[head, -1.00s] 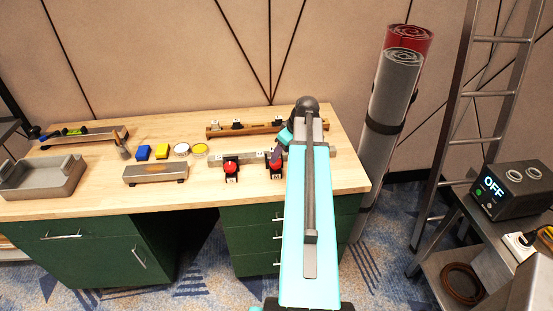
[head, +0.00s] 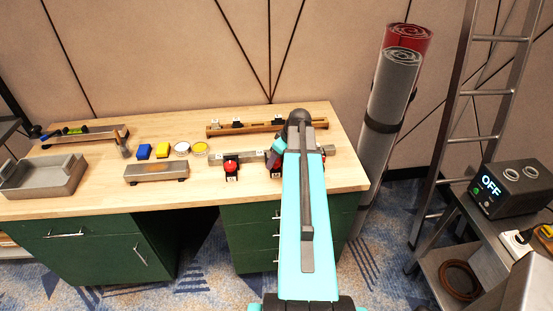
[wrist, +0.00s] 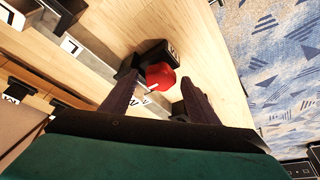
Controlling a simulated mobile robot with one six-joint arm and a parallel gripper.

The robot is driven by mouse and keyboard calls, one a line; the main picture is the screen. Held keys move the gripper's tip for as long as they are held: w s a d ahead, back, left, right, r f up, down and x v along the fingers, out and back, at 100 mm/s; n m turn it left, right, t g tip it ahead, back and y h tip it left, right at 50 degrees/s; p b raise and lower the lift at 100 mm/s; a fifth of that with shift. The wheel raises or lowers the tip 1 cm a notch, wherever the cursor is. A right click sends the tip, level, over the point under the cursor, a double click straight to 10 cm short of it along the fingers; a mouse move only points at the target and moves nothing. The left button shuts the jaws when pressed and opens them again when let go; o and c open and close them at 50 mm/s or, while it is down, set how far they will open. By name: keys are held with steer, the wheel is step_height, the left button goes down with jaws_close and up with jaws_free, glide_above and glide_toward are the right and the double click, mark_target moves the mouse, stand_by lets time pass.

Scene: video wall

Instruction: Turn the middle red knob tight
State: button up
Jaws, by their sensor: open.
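In the wrist view a red knob (wrist: 160,76) with a white pointer mark sits on a black block beside the grey rail. My gripper (wrist: 158,84) is open, with its two dark fingers on either side of this knob; I cannot tell whether they touch it. In the head view the left red knob (head: 231,167) stands clear on its black block, with a white label in front.
A wooden rail (head: 262,127) with several black blocks lies behind the grey rail. Yellow and white round tins, small blue and yellow blocks, a grey block (head: 156,171) and a grey tray (head: 45,178) stand to the left. Rolled mats (head: 390,110) stand right of the bench.

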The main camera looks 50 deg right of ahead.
steer(key=c, duration=1)
steer(key=shift+m+b, duration=0.4)
steer(key=shift+m, duration=0.1)
steer(key=m, duration=0.1)
steer(key=m+h+b, duration=0.1)
steer(key=m, duration=0.1)
steer(key=shift+a+h+b, duration=0.2)
steer(key=shift+h+b, duration=0.1)
steer(key=m+h+b, duration=0.1)
steer(key=m, duration=0.2)
steer(key=m+g+h+b, duration=0.1)
steer(key=m, duration=0.2)
steer(key=shift+w+a, duration=0.15)
steer(key=m+g, duration=0.1)
steer(key=m, duration=0.1)
steer(key=m+g+h+b, duration=0.1)
steer(key=m, duration=0.1)
steer(key=shift+w+m, duration=0.2)
steer(key=shift+m, duration=0.2)
steer(key=shift+w+m+g+b, duration=0.1)
steer(key=shift+m+g+b, duration=0.9)
steer(key=shift+m, duration=1.6)
